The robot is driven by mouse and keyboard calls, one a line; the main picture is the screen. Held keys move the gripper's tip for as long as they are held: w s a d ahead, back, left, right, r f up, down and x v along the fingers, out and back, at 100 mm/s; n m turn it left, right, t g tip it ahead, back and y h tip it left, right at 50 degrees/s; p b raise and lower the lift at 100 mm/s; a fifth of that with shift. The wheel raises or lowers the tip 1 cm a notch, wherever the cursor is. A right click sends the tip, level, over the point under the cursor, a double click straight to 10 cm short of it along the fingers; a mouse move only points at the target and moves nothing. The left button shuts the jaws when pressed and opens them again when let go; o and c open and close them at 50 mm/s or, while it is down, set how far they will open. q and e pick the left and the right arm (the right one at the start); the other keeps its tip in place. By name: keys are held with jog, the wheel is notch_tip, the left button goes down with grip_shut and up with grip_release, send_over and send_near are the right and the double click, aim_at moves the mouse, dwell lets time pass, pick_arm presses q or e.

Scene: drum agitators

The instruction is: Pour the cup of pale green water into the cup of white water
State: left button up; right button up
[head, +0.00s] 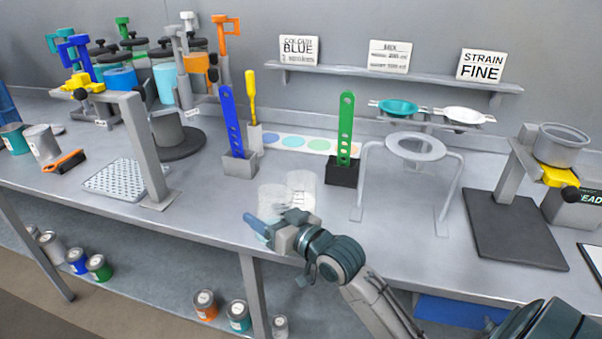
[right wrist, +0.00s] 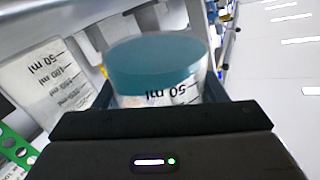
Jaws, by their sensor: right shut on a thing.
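Two clear measuring cups stand near the table's front middle in the head view. My right gripper (head: 262,228) is just in front of the left one. In the right wrist view, my right gripper is shut on a clear cup (right wrist: 160,92) with volume marks. A teal-green layer shows in it, so I take it for the cup of pale green water. The marks appear upside down in this view. The other cup (head: 302,184) stands close beside it. It also shows at the left of the right wrist view (right wrist: 45,85), pale and whitish, likely the white water. My left gripper is out of view.
A blue slotted paddle (head: 228,115) and a green one (head: 346,125) stand in holders behind the cups. A grey stand (head: 448,180) is at the right.

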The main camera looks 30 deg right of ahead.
aim_at(273, 187)
jog(key=shift+d+r+m+p, duration=0.2)
jog(key=shift+r+m+p, duration=0.2)
jog(key=shift+r+p, duration=0.15)
jog(key=shift+d+r+m+p, duration=0.15)
jog(key=shift+r+m+p, duration=0.25)
jog(key=shift+r+p, duration=0.15)
jog(key=shift+w+d+r+m+g+p, duration=0.1)
jog(key=shift+w+r+m+g+p, duration=0.1)
jog(key=shift+r+p, duration=0.4)
jog(key=shift+w+d+r+m+g+p, duration=0.1)
jog(key=shift+r+m+p, duration=0.1)
jog(key=shift+r+p, duration=0.35)
jog(key=shift+d+r+m+p, duration=0.1)
jog(key=shift+m+p, duration=0.2)
jog(key=shift+p, duration=0.05)
jog(key=r+m+p, duration=0.1)
jog(key=r+p, duration=0.1)
jog(key=r+m+p, duration=0.1)
jog(key=shift+w+d+r+m+g, duration=0.2)
jog(key=shift+d+m+g, duration=0.1)
jog(key=shift+d+g, duration=0.1)
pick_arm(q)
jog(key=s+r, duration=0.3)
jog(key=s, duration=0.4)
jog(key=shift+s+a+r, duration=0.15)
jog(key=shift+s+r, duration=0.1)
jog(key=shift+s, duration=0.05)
pick_arm(e)
jog(key=shift+s+f, duration=0.15)
jog(key=shift+f, duration=0.2)
